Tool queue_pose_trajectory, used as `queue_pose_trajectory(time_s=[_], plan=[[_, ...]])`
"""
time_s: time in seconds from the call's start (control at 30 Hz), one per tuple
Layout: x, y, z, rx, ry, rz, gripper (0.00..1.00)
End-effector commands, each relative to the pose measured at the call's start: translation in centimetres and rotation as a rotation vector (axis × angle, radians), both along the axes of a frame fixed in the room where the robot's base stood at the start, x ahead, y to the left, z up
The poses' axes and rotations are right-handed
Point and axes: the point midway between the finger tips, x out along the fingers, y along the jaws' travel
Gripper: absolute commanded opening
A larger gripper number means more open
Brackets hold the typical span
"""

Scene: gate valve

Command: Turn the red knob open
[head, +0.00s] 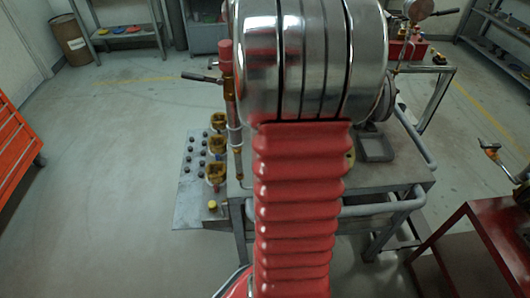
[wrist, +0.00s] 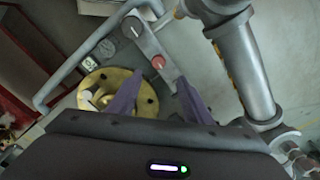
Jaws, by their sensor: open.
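A small round red knob (wrist: 158,62) sits on a grey bar in the wrist view, just beyond my fingertips and roughly between them across the picture. My gripper (wrist: 159,78) is open, with its two purple-grey fingers spread apart and nothing seen between them. The fingers appear apart from the knob, though the depth gap is hard to judge. A brass disc (wrist: 146,108) with dark holes lies behind and below the left finger, partly hidden by it. In the head view my arm hides the gripper, and I cannot make out this knob there.
A thick grey pipe (wrist: 247,70) stands right of the fingers in the wrist view. In the head view, a grey workbench (head: 395,178) with pipe rails stands under my arm. A red-topped upright fitting (head: 226,58) rises at its left. Open floor (head: 120,130) lies left.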

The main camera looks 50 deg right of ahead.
Motion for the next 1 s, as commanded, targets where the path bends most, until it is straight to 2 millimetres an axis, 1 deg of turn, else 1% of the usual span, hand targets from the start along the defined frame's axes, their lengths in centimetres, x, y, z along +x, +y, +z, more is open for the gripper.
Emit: queue_pose_trajectory(time_s=[0.3, 0.47, 0.67, 1.0], plan=[[-1.0, -0.7, 0.0, 0.000, 0.000, -0.027, 0.45], [-1.1, -0.8, -0.7, 0.000, 0.000, -0.030, 0.45], [-1.2, -0.7, -2.9, 0.002, 0.002, -0.032, 0.45], [-1.2, -0.8, -8.2, 0.003, 0.002, -0.032, 0.45]])
